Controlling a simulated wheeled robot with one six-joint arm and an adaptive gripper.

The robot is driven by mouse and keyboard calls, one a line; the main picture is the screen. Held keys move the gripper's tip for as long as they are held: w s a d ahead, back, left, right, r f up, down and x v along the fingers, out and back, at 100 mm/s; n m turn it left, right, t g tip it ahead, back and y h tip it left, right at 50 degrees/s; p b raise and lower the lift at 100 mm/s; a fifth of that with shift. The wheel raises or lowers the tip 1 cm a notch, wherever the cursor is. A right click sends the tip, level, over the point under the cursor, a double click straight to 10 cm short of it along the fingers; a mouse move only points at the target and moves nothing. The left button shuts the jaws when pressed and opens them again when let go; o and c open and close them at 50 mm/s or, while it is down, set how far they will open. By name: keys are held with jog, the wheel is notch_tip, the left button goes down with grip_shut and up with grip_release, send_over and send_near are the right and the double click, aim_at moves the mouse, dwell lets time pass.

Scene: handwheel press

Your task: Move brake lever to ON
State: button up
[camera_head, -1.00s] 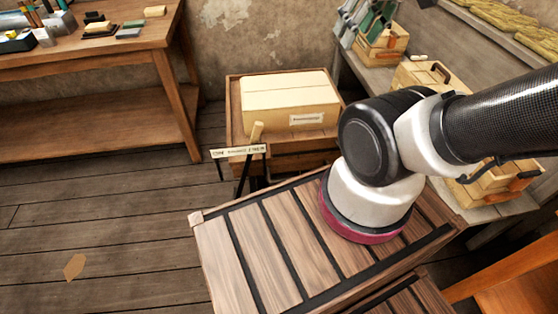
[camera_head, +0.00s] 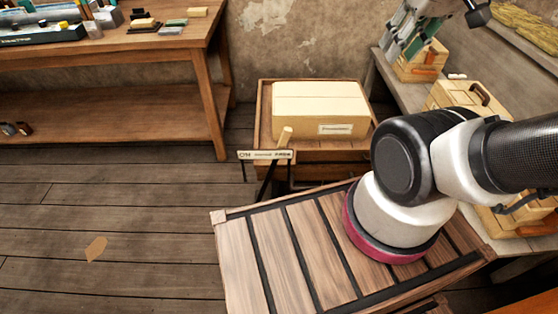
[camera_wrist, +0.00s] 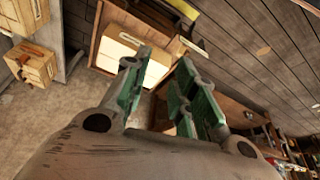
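The brake lever (camera_head: 285,137) has a pale wooden handle on a dark rod. It stands tilted, its top leaning right, behind the slatted wooden platform in the head view. The lever's base is hidden behind the platform.
A pale box (camera_head: 320,98) sits in a wooden crate (camera_head: 265,115) just behind the lever. The slatted platform (camera_head: 300,245) is in front. A workbench (camera_head: 120,50) with tools stands left, and a shelf with wooden cases (camera_head: 470,98) right.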

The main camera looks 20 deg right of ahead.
jog(key=d+f+g, duration=0.1)
jog(key=f, duration=0.1)
jog(key=w+d+f+m+g, duration=0.1)
jog(key=f, duration=0.1)
jog(key=d+f+m+g, duration=0.1)
jog(key=f, duration=0.1)
jog(key=shift+w+d+f+g, duration=0.3)
jog(key=shift+w+f+g, duration=0.05)
jog(key=shift+g, duration=0.05)
grip_shut()
jog(key=w+f+m+y, duration=0.3)
jog(key=f+m+y, duration=0.15)
jog(key=f, duration=0.65)
jog(key=w+f+m+g+y, duration=0.1)
jog(key=w+f+m+y, duration=0.3)
jog(key=f, duration=0.7)
jog(key=w+f+m+y, duration=0.3)
jog(key=f+m, duration=0.3)
jog(key=f, duration=0.5)
jog(key=w+f+m+t, duration=0.3)
jog(key=w+m+t, duration=0.1)
jog(key=w, duration=0.5)
jog(key=shift+w, duration=0.3)
jog(key=shift+m, duration=0.25)
